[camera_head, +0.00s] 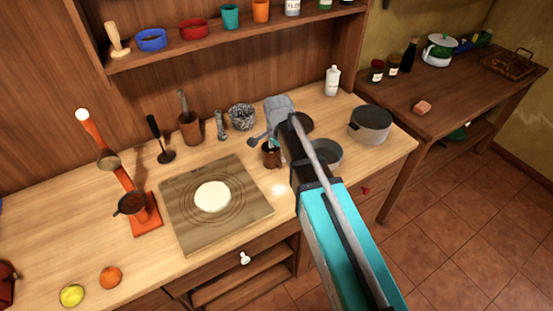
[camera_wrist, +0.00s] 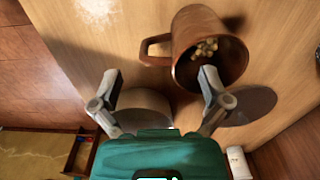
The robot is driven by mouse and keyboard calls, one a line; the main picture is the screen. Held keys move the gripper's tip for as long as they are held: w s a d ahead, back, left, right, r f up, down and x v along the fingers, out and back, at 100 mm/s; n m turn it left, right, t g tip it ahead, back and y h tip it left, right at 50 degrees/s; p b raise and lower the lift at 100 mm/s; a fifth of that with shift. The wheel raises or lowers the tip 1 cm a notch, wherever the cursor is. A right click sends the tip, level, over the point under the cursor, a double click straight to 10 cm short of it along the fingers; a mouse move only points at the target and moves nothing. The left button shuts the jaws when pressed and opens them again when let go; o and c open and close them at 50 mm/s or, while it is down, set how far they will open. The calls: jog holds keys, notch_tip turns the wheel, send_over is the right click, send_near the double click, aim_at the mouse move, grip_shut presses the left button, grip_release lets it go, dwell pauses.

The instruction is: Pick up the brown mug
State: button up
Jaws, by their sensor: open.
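The brown mug (camera_wrist: 190,28) stands on the wooden counter, in the upper middle of the wrist view. Its handle points left, and small pale pieces show inside it. In the head view the brown mug (camera_head: 270,158) is partly hidden by my gripper and arm. My gripper (camera_wrist: 160,85) is open with nothing between its fingers. In the wrist view the right fingertip is close to the mug's rim, and the mug lies mostly ahead of the fingers, off to the right. I cannot tell whether the fingertip touches it.
A grey pot (camera_head: 371,125) and a smaller grey pan (camera_head: 327,155) stand right of the mug. A wooden board (camera_head: 180,222) with pale dough (camera_head: 212,196) lies left of it. A stone mortar (camera_head: 242,117) and a white bottle (camera_head: 332,81) stand behind. Some counter beside the mug is clear.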

aim_at(278, 161)
jog(key=shift+f, duration=0.1)
jog(key=shift+f+b, duration=2.55)
jog(key=shift+b, duration=0.1)
grip_shut()
jog(key=shift+w+r, duration=0.1)
jog(key=shift+r, duration=0.15)
notch_tip(278, 161, up, 2)
jog(key=p, duration=0.2)
jog(key=shift+p, duration=0.35)
jog(key=s+d+r+p, duration=0.5)
jog(key=s+r+p, duration=0.5)
jog(key=s, duration=0.3)
jog(key=shift+r, duration=0.3)
